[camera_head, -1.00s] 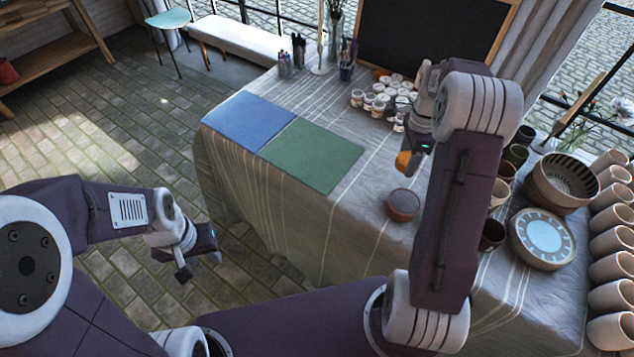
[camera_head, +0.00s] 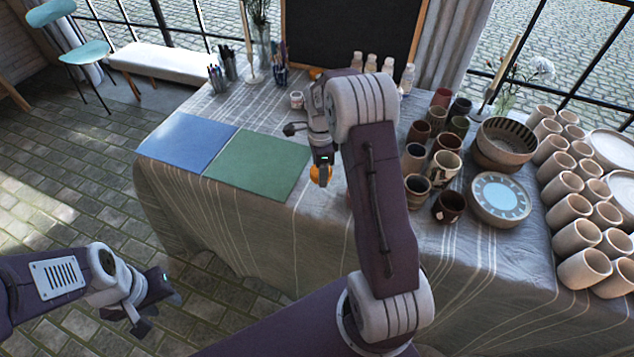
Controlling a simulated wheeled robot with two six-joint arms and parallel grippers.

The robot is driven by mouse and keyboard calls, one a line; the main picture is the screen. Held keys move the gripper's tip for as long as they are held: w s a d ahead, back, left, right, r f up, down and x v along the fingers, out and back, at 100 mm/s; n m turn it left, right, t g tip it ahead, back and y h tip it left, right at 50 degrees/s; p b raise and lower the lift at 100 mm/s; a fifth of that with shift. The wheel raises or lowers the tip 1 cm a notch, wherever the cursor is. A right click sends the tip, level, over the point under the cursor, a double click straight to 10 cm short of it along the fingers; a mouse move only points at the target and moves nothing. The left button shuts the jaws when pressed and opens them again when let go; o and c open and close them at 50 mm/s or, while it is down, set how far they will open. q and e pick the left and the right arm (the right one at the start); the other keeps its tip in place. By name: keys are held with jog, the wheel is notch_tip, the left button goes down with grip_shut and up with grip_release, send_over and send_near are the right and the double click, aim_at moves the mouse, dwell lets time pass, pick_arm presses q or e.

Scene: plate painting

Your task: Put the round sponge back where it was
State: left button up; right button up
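The orange round sponge (camera_head: 320,174) is between the fingertips of my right gripper (camera_head: 321,163). It is over the grey tablecloth, just right of the green mat (camera_head: 262,164). The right gripper looks shut on it, though the fingers are small in view and partly covered by my wrist. I cannot tell whether the sponge touches the cloth. My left gripper (camera_head: 150,305) is open and empty, low at the left over the brick floor, away from the table.
A blue mat (camera_head: 186,141) lies left of the green one. Dark cups (camera_head: 446,166), a bowl (camera_head: 505,143), a patterned plate (camera_head: 499,198) and many clay cups (camera_head: 584,268) crowd the right. Pen holders (camera_head: 223,74) and a blackboard (camera_head: 352,32) stand behind. My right arm hides the table's middle.

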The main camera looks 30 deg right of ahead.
aim_at(317, 188)
jog(key=shift+w+a+f, duration=0.15)
jog(key=shift+a+f, duration=0.1)
jog(key=shift+a, duration=0.25)
notch_tip(317, 188, down, 4)
jog(key=shift+f+b, duration=0.1)
jog(key=shift+b, duration=0.25)
jog(key=shift+f, duration=0.1)
jog(key=o, duration=1.2)
